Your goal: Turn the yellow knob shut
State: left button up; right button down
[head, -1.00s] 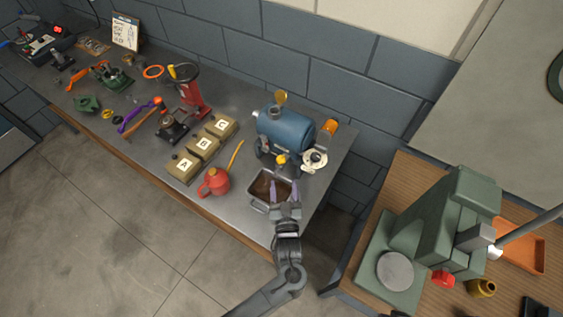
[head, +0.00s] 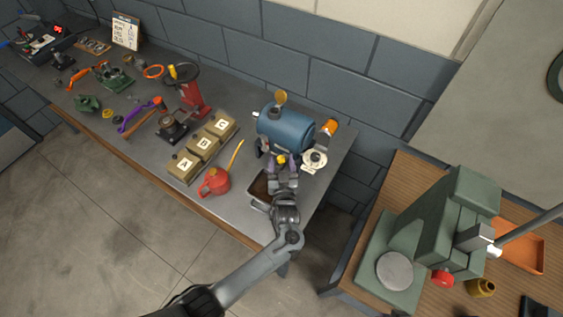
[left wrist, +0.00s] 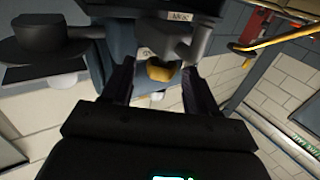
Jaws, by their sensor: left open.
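The yellow knob (head: 281,159) is on the near, lower side of the blue tank (head: 285,131), which stands on the metal workbench. My left gripper (head: 282,168) is open, with its fingers pointing at the knob from the front. In the left wrist view the knob (left wrist: 161,70) sits between and just beyond the two finger tips (left wrist: 160,82), and I cannot tell whether either finger touches it. The blue tank (left wrist: 126,48) is behind it. My right gripper is not in view.
A metal tray (head: 259,195) lies under my left wrist. A red oil can (head: 214,181) and lettered blocks (head: 203,146) stand to the left. A white round flanged part (head: 315,160) is close on the right. The bench's right edge is near.

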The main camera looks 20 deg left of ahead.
pick_arm(q)
jog(key=shift+c, duration=0.2)
jog(key=c, duration=1)
